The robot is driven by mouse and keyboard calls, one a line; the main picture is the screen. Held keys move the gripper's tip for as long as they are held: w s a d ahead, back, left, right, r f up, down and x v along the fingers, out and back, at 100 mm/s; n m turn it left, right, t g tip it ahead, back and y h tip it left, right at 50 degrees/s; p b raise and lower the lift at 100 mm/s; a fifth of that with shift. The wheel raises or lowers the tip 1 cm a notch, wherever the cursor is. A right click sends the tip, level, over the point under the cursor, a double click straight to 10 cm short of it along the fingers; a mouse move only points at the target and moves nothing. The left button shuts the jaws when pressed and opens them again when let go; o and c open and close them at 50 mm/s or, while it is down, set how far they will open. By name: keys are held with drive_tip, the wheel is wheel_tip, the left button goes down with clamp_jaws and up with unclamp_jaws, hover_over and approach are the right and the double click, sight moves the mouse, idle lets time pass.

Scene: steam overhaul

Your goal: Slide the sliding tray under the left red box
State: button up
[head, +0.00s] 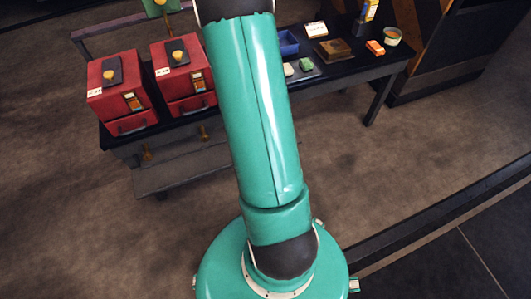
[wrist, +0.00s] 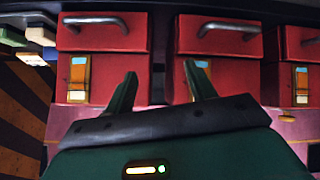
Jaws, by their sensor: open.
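The left red box (head: 112,80) stands at the bench's left end in the head view. Under it is a red sliding tray (head: 131,123) with a curved handle, seemingly pushed in. A second red box (head: 180,63) with a similar tray (head: 193,104) stands to its right. The wrist view seems upside down and shows three red fronts with silver handles, including a middle tray (wrist: 216,39) and a left-hand tray (wrist: 102,37). My gripper (wrist: 160,72) is open, its fingers either side of the dark gap between these two fronts. In the head view my arm hides it.
The dark bench (head: 330,72) carries a blue bin (head: 288,43), a green block (head: 306,64), a brown board (head: 334,50) and an orange block (head: 375,47) to the right. A low shelf (head: 175,172) juts out below the boxes. Floor in front is clear.

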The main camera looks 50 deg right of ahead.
drive_tip(key=s+d+f+m+t, duration=0.1)
drive_tip(key=s+d+f, duration=0.3)
drive_tip(key=f, duration=0.5)
drive_tip(key=s+d+f, duration=0.2)
drive_tip(key=s+f, duration=0.3)
drive_tip(key=f, duration=0.5)
drive_tip(key=s+a+f+m+t+h, duration=0.1)
drive_tip(key=s+a+f, duration=0.2)
drive_tip(key=s+f, duration=0.4)
drive_tip(key=s+a+f+m+t+h, duration=0.1)
drive_tip(key=s+a+f, duration=0.2)
drive_tip(key=s+f, duration=0.4)
drive_tip(key=x, duration=1.3)
drive_tip(key=shift+f, duration=0.3)
drive_tip(key=shift+w, duration=0.15)
drive_tip(key=shift+c, duration=0.4)
clamp_jaws()
